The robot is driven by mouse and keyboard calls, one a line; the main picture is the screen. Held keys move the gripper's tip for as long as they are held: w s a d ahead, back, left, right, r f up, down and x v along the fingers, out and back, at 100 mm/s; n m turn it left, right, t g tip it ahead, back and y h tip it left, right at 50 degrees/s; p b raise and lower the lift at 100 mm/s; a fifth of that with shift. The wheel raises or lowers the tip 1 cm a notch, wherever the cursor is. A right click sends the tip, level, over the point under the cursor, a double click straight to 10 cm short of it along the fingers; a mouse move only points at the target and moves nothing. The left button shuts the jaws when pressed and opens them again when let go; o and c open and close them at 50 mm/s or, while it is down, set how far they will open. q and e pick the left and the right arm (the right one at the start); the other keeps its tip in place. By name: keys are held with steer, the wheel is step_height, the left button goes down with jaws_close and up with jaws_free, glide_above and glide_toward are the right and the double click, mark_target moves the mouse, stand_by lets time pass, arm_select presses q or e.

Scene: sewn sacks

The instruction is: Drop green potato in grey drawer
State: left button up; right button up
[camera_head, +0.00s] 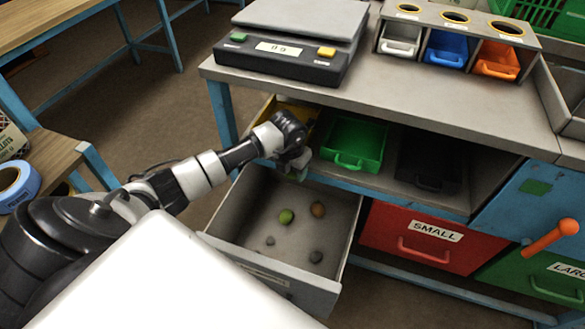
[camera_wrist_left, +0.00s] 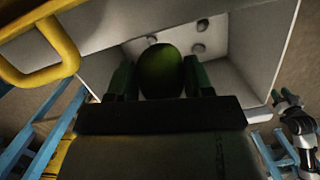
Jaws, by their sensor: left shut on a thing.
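My left gripper (camera_head: 297,171) is over the back part of the open grey drawer (camera_head: 222,239). In the left wrist view its fingers (camera_wrist_left: 160,82) are shut on a dark green potato (camera_wrist_left: 160,70), with the drawer's pale inside (camera_wrist_left: 222,75) beyond. In the head view the held potato is mostly hidden by the gripper. A green potato (camera_head: 286,216) shows on the drawer floor in the head view, beside a brown potato (camera_head: 318,209). My right gripper seems to show small at the right edge of the left wrist view (camera_wrist_left: 286,98); its jaws are too small to read.
Small grey stones (camera_head: 316,256) lie in the drawer. The workbench (camera_head: 420,105) overhangs behind, with a green bin (camera_head: 352,145) on the shelf below it. A red drawer (camera_head: 405,235) marked SMALL is right of the grey drawer. A scale (camera_head: 290,50) stands on top.

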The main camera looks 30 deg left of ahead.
arm_select(q)
steer(key=o, duration=1)
steer(key=shift+r, duration=0.25)
steer(key=r, duration=0.4)
steer(key=s+r+p, duration=0.1)
steer(key=r, duration=0.2)
arm_select(e)
steer(key=s, duration=0.1)
steer(key=f, duration=0.1)
steer(key=s, duration=0.1)
steer(key=shift+s+d+f, duration=0.25)
steer(key=shift+s, duration=0.1)
